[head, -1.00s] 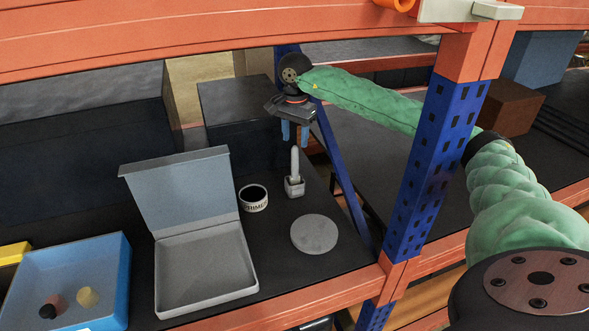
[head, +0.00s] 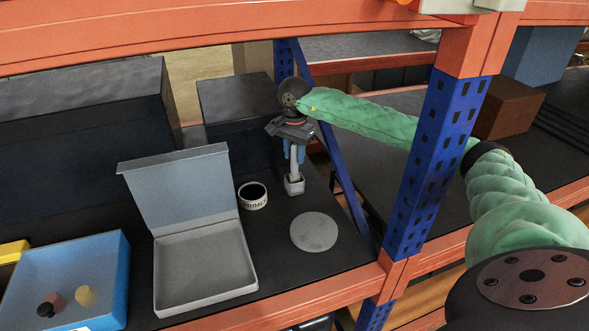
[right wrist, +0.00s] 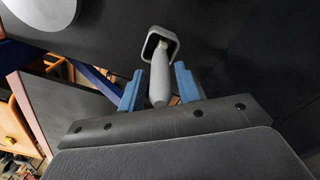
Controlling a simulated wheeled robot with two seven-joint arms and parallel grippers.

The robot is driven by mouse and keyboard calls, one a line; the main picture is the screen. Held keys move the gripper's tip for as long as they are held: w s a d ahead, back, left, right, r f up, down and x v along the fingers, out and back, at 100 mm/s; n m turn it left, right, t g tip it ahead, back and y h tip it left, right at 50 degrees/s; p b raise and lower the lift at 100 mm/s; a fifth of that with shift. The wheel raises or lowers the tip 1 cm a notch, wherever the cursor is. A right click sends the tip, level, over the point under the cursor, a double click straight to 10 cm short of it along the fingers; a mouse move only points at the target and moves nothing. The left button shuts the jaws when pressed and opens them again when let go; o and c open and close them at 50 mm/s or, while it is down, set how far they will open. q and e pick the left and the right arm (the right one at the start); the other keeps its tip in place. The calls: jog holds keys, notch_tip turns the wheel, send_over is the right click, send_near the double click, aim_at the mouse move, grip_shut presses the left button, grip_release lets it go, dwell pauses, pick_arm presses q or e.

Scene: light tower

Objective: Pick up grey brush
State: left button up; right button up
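The grey brush (head: 294,166) stands upright in a small light holder (head: 294,186) on the black shelf. Only part of its handle shows in the head view. In the right wrist view the brush handle (right wrist: 160,76) lies between the two blue fingers, with the holder (right wrist: 160,43) beyond. My right gripper (head: 294,154) is above the holder, pointing down, its fingers on either side of the handle. In the right wrist view the right gripper (right wrist: 159,90) is open, with gaps between fingers and handle. My left gripper is not in view.
A round grey disc (head: 314,232) and a black-and-white tape roll (head: 252,196) lie near the holder. An open grey box (head: 205,275) and a blue tray (head: 100,255) are further left. A blue post (head: 428,165) stands right of the holder.

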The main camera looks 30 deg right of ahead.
grip_shut()
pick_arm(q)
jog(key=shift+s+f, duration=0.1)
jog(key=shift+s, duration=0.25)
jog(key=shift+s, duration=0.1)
